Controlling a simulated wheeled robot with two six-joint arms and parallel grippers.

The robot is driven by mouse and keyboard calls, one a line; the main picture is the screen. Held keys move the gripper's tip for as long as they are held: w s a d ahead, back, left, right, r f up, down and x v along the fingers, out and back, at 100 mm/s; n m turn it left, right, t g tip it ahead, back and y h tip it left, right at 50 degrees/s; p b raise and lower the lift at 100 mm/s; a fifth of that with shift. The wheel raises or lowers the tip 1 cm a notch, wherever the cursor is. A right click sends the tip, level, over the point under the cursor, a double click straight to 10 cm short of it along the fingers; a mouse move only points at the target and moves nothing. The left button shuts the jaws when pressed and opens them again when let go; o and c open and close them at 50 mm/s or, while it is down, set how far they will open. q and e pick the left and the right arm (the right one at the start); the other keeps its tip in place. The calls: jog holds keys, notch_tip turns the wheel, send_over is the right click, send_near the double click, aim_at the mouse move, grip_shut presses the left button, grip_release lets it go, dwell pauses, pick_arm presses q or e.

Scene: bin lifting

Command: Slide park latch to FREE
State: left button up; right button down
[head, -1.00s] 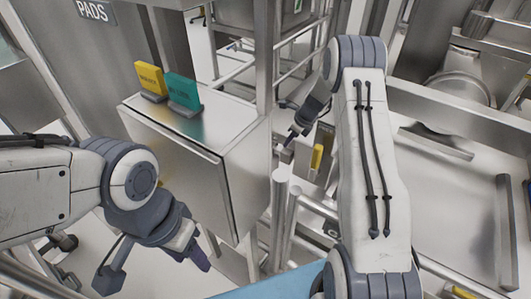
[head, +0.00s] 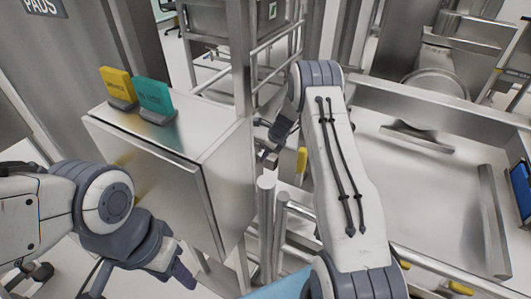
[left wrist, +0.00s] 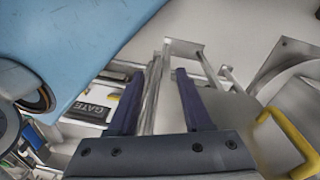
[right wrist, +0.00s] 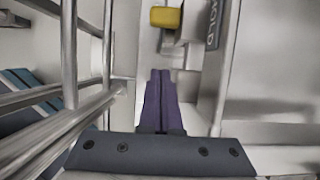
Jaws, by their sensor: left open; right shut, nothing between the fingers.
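A yellow knob (right wrist: 166,17) on a metal bracket shows at the top of the right wrist view, likely the park latch; its setting cannot be read. A yellow piece (head: 302,160) also shows in the head view, just right of my right gripper (head: 266,158). My right gripper is shut and empty, and its fingertips (right wrist: 161,76) point toward the knob with a gap between. My left gripper (head: 183,277) is low at the left in the head view, below the steel cabinet. Its fingers (left wrist: 157,82) are open in the left wrist view, with metal bars behind them.
The steel cabinet (head: 150,165) carries a yellow sign (head: 117,84) and a teal sign (head: 154,98). Upright metal posts (head: 265,215) stand close to my right gripper. A large steel tray (head: 430,185) lies right. A GATE label (left wrist: 88,112) and yellow handle (left wrist: 290,130) show below.

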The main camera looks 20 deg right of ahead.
pick_arm(q)
jog(key=shift+f+b, duration=0.45)
jog(key=shift+f, duration=0.15)
pick_arm(e)
jog(key=w+a+f, duration=0.3)
jog(key=w+f, duration=0.1)
jog(key=shift+w+a, duration=0.2)
jog(key=shift+a, duration=0.1)
pick_arm(q)
jog(key=shift+a, duration=0.1)
pick_arm(e)
jog(key=shift+w+d+f, duration=0.1)
